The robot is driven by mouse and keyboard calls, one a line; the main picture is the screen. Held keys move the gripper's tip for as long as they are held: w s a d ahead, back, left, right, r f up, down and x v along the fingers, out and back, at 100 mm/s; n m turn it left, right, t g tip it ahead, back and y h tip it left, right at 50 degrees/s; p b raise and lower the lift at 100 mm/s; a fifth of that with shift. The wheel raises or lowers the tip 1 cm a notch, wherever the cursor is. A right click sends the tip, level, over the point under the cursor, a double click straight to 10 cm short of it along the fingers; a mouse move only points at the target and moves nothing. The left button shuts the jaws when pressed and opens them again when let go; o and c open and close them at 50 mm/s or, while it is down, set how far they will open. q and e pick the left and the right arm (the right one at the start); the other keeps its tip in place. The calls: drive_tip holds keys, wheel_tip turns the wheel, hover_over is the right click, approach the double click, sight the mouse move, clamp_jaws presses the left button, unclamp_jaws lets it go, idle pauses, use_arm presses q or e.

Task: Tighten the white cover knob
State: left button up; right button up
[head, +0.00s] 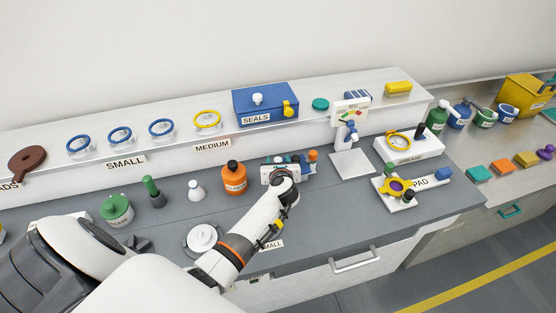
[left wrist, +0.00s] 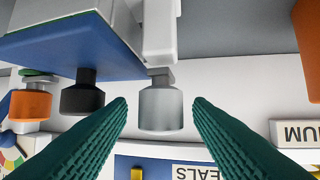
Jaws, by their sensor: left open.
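The white cover knob (left wrist: 161,108) is a pale grey-white cylinder in the left wrist view, which is upside down. It is on a blue-bodied device (left wrist: 75,50), beside a black knob (left wrist: 82,98) and an orange knob (left wrist: 30,104). My left gripper (left wrist: 160,102) is open, its two green ribbed fingers on either side of the white knob with visible gaps. In the head view my left gripper (head: 290,161) is at the blue device (head: 307,168) on the bench and partly covers it. My right gripper is not in view.
An orange jar (head: 234,180) and a small white bottle (head: 196,190) stand left of my gripper. A press stand (head: 352,165) is to the right. The shelf behind holds rings and the blue seals box (head: 266,104).

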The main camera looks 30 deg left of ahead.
use_arm(q)
drive_tip(key=shift+w+a+f, duration=0.1)
drive_tip(key=shift+w+a, duration=0.1)
drive_tip(key=shift+w, duration=0.05)
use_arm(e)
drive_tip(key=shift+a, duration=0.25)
use_arm(q)
drive_tip(key=shift+c, duration=0.4)
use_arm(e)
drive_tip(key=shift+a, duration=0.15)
